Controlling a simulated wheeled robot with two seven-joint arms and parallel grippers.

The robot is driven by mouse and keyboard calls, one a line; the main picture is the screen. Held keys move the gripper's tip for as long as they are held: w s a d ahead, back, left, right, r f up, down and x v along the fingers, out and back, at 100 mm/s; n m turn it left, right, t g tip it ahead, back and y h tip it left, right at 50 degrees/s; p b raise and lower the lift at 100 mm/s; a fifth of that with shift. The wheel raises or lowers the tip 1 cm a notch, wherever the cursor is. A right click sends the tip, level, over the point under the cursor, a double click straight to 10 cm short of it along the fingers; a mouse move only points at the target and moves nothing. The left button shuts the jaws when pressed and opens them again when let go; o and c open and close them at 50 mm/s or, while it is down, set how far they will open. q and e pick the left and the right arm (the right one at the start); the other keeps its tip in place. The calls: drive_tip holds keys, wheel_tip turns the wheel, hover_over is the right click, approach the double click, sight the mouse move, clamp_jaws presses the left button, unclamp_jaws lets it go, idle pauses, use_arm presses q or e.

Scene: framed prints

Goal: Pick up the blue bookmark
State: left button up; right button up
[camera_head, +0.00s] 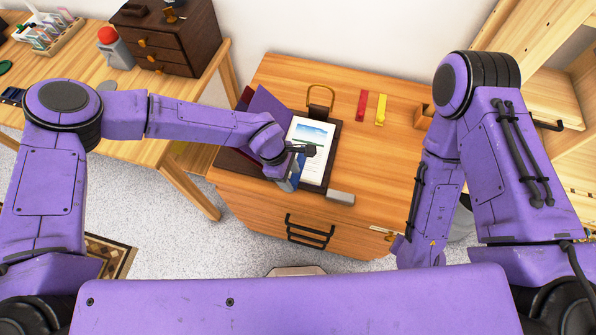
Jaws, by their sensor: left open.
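My left gripper (305,150) is open over the left side of a white page or print (318,140) in a dark frame-like holder on the wooden cabinet. A narrow blue strip (300,162), likely the blue bookmark, shows just below the fingers, partly hidden by my left wrist. I cannot tell whether the fingers touch it. My right arm hangs at the right, and its gripper is not visible.
The wooden cabinet top (375,165) is clear right of the print. A red strip (362,104) and a yellow strip (381,109) lie at its back. A grey block (341,198) lies near the front edge. A dark drawer box (190,45) stands on the left table.

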use_arm(q)
drive_tip(key=shift+s+d+f, duration=0.15)
drive_tip(key=shift+s, duration=0.25)
drive_tip(key=shift+c, duration=0.3)
drive_tip(key=c, duration=0.5)
drive_tip(key=shift+w, duration=0.1)
clamp_jaws()
